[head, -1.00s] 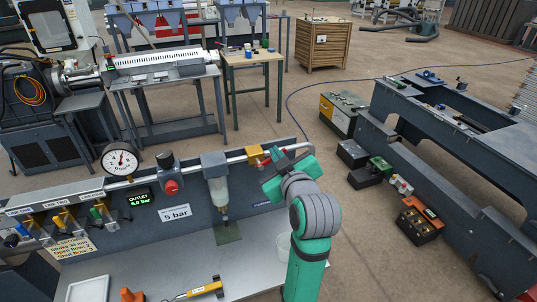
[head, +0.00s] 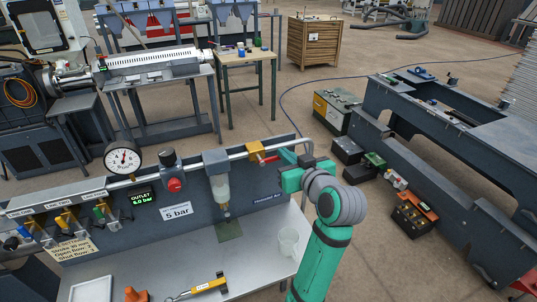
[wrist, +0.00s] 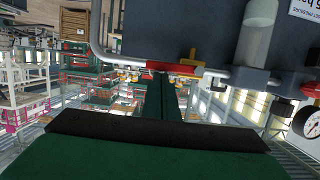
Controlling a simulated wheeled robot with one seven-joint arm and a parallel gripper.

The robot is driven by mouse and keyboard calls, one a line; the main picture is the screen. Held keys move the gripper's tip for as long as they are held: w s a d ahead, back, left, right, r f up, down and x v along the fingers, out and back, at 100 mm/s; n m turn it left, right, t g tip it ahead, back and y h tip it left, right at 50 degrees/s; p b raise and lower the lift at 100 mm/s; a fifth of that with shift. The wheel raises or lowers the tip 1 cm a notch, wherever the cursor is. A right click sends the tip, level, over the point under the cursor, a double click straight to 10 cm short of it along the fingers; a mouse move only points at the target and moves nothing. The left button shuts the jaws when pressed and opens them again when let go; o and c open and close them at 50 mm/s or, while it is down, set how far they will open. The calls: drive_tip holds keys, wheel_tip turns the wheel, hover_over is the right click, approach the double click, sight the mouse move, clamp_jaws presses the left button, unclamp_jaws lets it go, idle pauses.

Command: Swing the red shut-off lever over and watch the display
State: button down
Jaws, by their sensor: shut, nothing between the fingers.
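The red shut-off lever (head: 268,159) sits at the yellow valve (head: 255,148) near the right end of the pipe. In the wrist view the red lever (wrist: 163,67) lies along the pipe, beside the yellow valve body (wrist: 193,58). My gripper (wrist: 168,80) is shut and empty, with its fingertips at the lever; I cannot tell whether they touch it. In the head view my gripper (head: 290,177) is just right of and below the lever, its fingertips unclear. The display (head: 141,198) shows OUTLET and a green reading that looks like 6.0 bar.
A round gauge (head: 123,158), a red knob (head: 174,185) and a clear filter bowl (head: 220,188) are along the panel.

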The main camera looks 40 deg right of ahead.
drive_tip(key=shift+f, duration=0.1)
idle(0.6)
drive_tip(key=s+a+r, duration=0.2)
drive_tip(key=s+r, duration=0.4)
drive_tip(key=s, duration=0.3)
drive_tip(key=shift+a+r, duration=0.25)
drive_tip(key=shift+f, duration=0.1)
